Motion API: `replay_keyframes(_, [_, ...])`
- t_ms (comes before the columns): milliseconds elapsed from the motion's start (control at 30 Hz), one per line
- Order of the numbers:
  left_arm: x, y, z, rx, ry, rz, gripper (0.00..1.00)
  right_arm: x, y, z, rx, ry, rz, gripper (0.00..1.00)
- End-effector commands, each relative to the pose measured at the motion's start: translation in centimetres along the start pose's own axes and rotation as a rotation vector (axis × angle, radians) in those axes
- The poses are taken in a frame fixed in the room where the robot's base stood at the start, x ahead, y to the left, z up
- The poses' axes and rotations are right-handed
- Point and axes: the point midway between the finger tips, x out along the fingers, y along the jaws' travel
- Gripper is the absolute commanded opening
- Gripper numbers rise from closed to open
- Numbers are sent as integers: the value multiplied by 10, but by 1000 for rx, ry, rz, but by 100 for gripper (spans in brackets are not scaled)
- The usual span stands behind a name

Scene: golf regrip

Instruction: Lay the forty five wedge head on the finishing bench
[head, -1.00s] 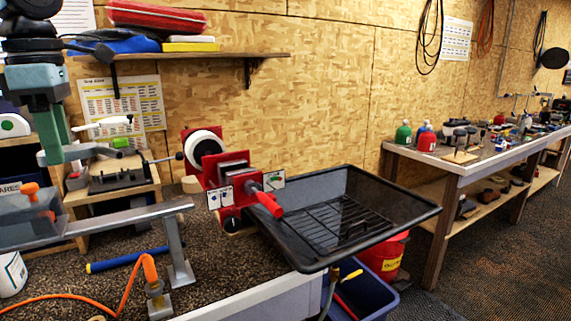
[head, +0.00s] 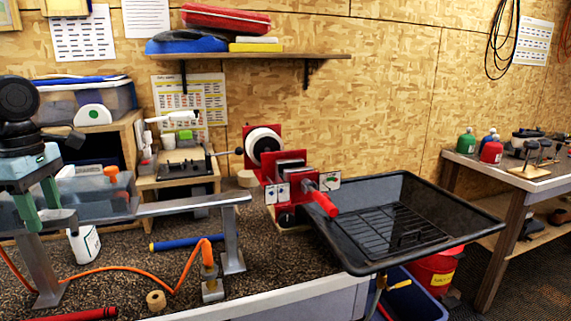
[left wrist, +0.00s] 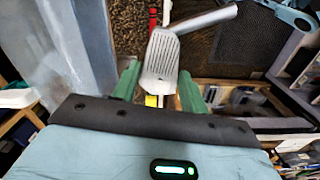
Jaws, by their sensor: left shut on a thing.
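My left gripper (head: 38,208) is at the left edge of the head view, above the near bench. Its green fingers are shut on a grey metal iron head, which shows in the left wrist view (left wrist: 162,58) with its grooved face towards the camera. In the head view the head is a small grey piece (head: 62,219) by the fingertips. I cannot read a loft mark on it. A bench (head: 487,176) with golf parts on it stands at the far right; I cannot tell whether it is the finishing bench. My right gripper is not in view.
A black tray (head: 460,225) with a grille and a red clamp machine (head: 256,172) are on or by the near bench (head: 125,258). A grey metal rail (head: 190,204) stands near the gripper. An orange hose (head: 120,270) crosses the bench top. A wall shelf (head: 250,60) hangs above.

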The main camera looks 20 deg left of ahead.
Motion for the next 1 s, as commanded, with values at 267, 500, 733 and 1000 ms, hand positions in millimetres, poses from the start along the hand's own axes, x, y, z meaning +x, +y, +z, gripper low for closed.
replay_keyframes(267, [56, -7, -3, 156, -2, 3, 21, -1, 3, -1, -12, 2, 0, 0])
replay_keyframes(500, [116, -14, 23, 382, -6, 1, 21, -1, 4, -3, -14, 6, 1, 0])
replay_keyframes(733, [152, -18, 62, 599, -9, 7, 21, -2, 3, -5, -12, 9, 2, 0])
replay_keyframes(1000, [189, -30, 144, 997, -6, 10, 21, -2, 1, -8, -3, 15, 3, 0])
